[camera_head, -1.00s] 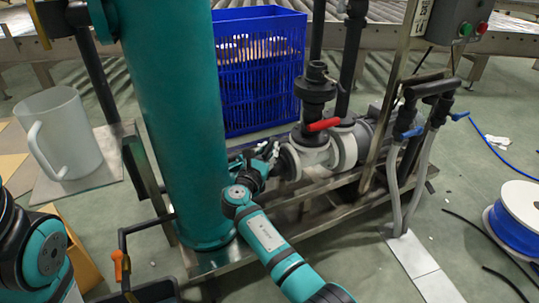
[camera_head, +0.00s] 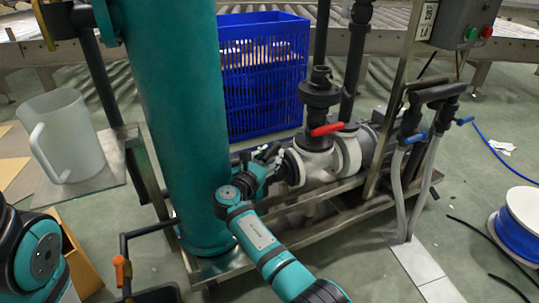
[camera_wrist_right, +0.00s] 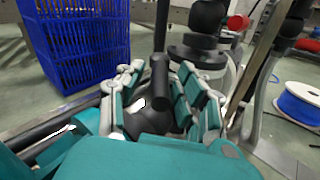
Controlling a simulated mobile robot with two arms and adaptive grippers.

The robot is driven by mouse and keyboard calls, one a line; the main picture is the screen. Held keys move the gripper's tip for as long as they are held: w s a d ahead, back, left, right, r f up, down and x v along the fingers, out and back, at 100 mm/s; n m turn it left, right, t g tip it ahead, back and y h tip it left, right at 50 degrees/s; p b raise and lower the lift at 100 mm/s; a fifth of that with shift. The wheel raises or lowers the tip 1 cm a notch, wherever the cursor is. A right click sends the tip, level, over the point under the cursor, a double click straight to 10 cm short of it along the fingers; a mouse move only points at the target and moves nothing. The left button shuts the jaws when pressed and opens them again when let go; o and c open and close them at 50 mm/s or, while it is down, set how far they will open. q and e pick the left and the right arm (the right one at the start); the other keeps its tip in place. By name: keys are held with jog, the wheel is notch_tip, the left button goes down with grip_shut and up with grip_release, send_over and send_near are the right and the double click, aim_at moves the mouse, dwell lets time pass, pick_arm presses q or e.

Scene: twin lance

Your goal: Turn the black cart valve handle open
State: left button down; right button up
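The black valve handle (camera_wrist_right: 160,82) shows in the right wrist view as an upright black bar above a rounded dark body. My right gripper (camera_wrist_right: 157,92) has its two teal-and-grey fingers apart, one on each side of the bar. A gap shows on the left of the bar; the right finger is close to it, and I cannot tell whether they touch. In the head view my right gripper (camera_head: 262,162) is low beside the teal column, at the left end of the cart's piping, and mostly hides the handle. Of my left arm only links show at the lower left.
The teal column (camera_head: 175,120) stands close left of my right gripper. A valve with a red handle (camera_head: 328,129) is right of it, on the metal cart frame (camera_head: 330,205). A blue crate (camera_head: 262,75) is behind. A cable spool (camera_head: 520,225) lies at the right.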

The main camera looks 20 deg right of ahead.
jog(key=shift+r, duration=0.15)
notch_tip(320, 180, up, 10)
jog(key=shift+f, duration=0.1)
dwell(0.5)
